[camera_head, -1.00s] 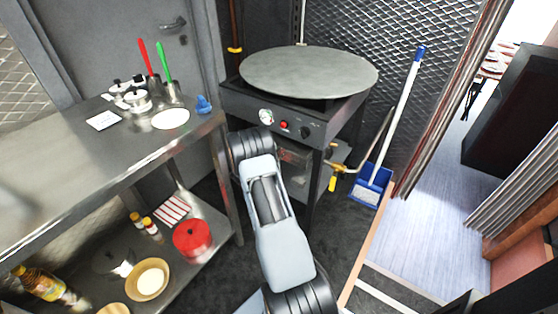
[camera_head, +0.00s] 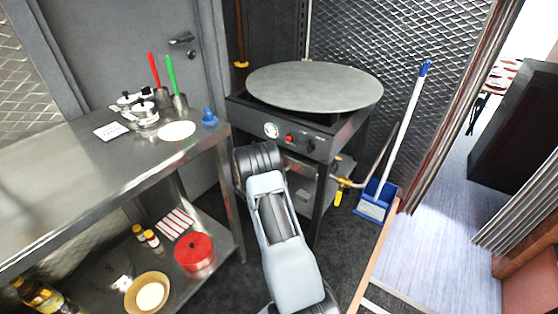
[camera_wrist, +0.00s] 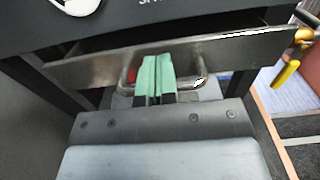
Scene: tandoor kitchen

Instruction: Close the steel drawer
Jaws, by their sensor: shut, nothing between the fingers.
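The steel drawer (camera_wrist: 235,50) shows in the wrist view as a long metal front with a bar handle (camera_wrist: 203,82). It sits under the dark control panel of the griddle stand, and a dark gap shows between the panel and the drawer's top edge. My gripper (camera_wrist: 156,66) has its green fingers together with nothing between them. The fingers overlap the middle of the drawer front and the handle in the picture; I cannot tell whether they touch. In the head view my arm hides my gripper and most of the drawer.
The round griddle (camera_head: 315,86) tops the stand. A steel table (camera_head: 70,175) with utensils stands at left, a red pot (camera_head: 194,250) on its lower shelf. A yellow-handled valve (camera_wrist: 286,74) is right of the drawer. A blue dustpan (camera_head: 376,200) stands to the right.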

